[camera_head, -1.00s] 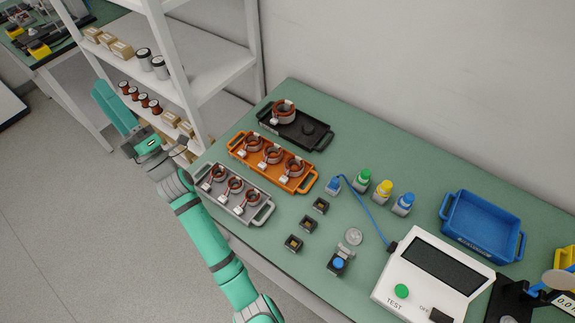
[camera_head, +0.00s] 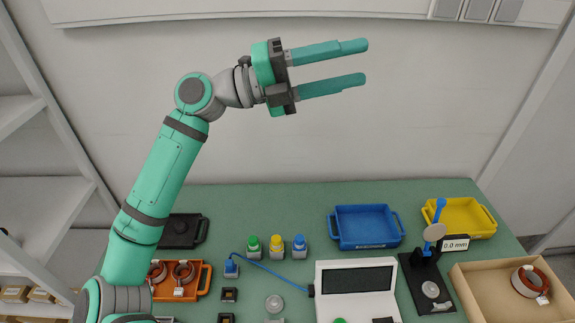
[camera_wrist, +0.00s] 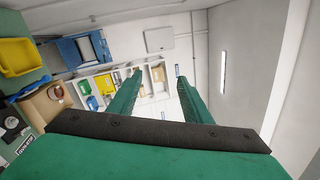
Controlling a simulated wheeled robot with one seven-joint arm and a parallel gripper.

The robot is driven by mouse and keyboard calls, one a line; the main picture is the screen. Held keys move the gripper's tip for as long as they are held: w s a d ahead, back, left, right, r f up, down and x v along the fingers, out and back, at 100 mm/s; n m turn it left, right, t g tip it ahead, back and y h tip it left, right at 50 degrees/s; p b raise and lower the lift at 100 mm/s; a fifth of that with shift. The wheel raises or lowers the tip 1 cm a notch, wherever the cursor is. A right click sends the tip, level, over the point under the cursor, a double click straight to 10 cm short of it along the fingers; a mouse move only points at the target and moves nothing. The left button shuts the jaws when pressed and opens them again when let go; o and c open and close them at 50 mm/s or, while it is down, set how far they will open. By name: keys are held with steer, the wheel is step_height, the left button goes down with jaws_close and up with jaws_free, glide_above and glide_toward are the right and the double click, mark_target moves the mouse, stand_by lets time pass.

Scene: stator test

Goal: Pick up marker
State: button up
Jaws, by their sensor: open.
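My gripper (camera_head: 365,62) is open and empty, raised high above the green bench (camera_head: 300,200), with its fingers pointing right in front of the wall. In the wrist view its two green fingers (camera_wrist: 159,76) are spread apart with nothing between them. Small bottle-like items with a green cap (camera_head: 254,243), a yellow cap (camera_head: 276,242) and a blue cap (camera_head: 299,243) stand upright in a row on the bench, well below my gripper. I cannot tell whether any of them is the marker; no plain pen shape is visible.
A blue tray (camera_head: 365,243), a yellow tray (camera_head: 477,232), a white tester (camera_head: 330,306), a gauge stand (camera_head: 423,270) and a cardboard box (camera_head: 465,280) with a copper coil (camera_head: 518,284) fill the right side. An orange tray (camera_head: 205,277) and a black tray (camera_head: 199,238) are partly behind my arm.

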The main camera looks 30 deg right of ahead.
steer(key=s+d+f+m+t+y, duration=0.1)
steer(key=s+d+f+y, duration=0.25)
steer(key=f, duration=0.25)
steer(key=s+d+f+m+t+y, duration=0.1)
steer(key=s+d+f+m+y, duration=0.1)
steer(key=d+f, duration=0.35)
steer(key=m+t+y, duration=0.5)
steer(key=t+y, duration=0.3)
steer(key=y, duration=0.4)
glide_toward(300, 238)
steer(key=shift+w+d, duration=0.1)
steer(key=shift+d, duration=0.2)
step_height(300, 238, down, 10)
steer(key=shift+f, duration=0.25)
steer(key=shift+a, duration=0.1)
steer(key=shift+c, duration=0.7)
